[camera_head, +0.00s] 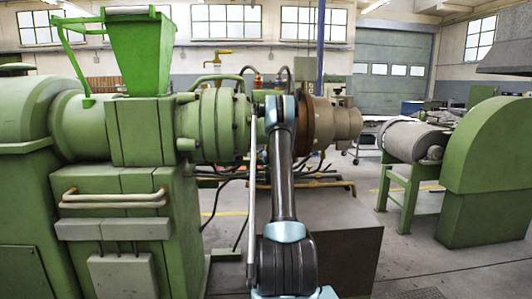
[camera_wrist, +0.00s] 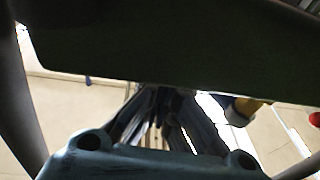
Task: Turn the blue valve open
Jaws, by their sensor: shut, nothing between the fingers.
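My gripper (camera_wrist: 155,135) shows dark fingers close together, shut and empty, apart from that piece. A large dark green body (camera_wrist: 150,45) spans the picture just above the fingertips. In the head view my arm reaches up and away to the extruder barrel, and the fingers are hidden behind it. I cannot clearly make out the blue valve in that view.
The green extruder (camera_head: 140,130) with its hopper (camera_head: 138,55) stands at the left. A brown-red barrel end (camera_head: 318,122) lies right of my arm. A red part (camera_wrist: 315,118) shows at the wrist view's right edge. Open floor lies at the right front, before a green machine (camera_head: 488,165).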

